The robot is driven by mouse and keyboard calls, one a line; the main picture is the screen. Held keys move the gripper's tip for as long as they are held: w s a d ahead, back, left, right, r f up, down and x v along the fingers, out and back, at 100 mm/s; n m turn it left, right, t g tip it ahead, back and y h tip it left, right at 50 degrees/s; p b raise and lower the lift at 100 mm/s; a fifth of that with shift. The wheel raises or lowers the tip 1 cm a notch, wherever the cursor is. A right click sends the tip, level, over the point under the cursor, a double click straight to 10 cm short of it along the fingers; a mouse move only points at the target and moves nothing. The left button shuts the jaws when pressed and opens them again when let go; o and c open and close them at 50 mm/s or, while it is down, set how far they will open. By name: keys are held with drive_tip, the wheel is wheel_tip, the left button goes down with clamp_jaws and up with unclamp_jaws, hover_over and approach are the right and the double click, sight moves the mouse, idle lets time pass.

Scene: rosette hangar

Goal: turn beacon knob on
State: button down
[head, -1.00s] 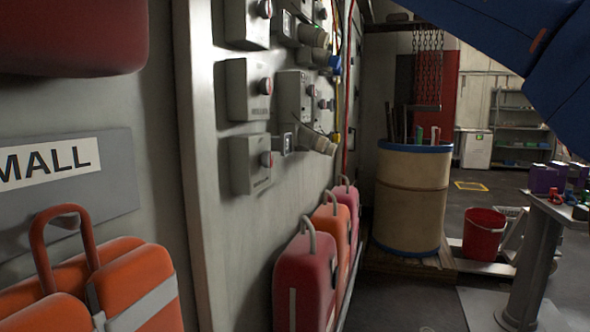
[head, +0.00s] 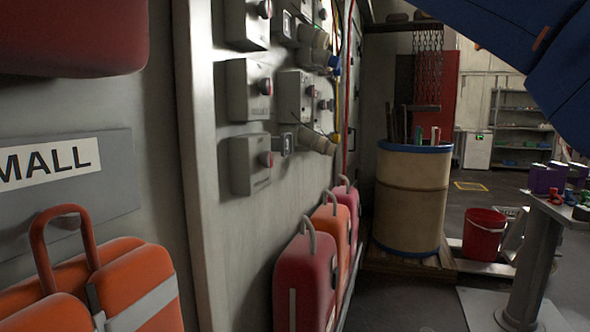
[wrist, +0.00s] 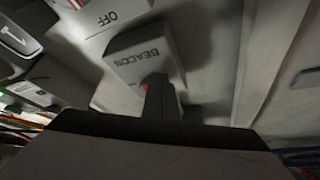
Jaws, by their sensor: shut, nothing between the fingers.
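In the wrist view, a grey box labelled BEACON (wrist: 145,58) fills the upper middle. My gripper (wrist: 160,88) is in front of it, its dark fingers together and empty. A small bit of red, likely part of the beacon knob (wrist: 145,88), shows at the left edge of the fingers. The fingers hide the rest, so I cannot tell the knob's setting or whether they touch it. In the head view, several grey boxes with knobs (head: 250,90) are on the wall; their labels are too small to read. My gripper is not in the head view.
An OFF label (wrist: 110,17) is on the neighbouring plate in the wrist view. Cables (wrist: 25,118) run at its left edge. In the head view, red and orange cases (head: 305,280) stand along the wall. A drum (head: 410,200) and a red bucket (head: 484,235) stand beyond.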

drive_tip(key=shift+s+f, duration=0.1)
drive_tip(key=shift+f, duration=0.05)
drive_tip(key=s+d, duration=0.2)
drive_tip(key=d, duration=0.3)
drive_tip(key=shift+s+d+f, duration=0.15)
drive_tip(key=shift+s+d, duration=0.05)
drive_tip(key=shift+d, duration=0.05)
idle(0.5)
drive_tip(key=shift+w, duration=0.15)
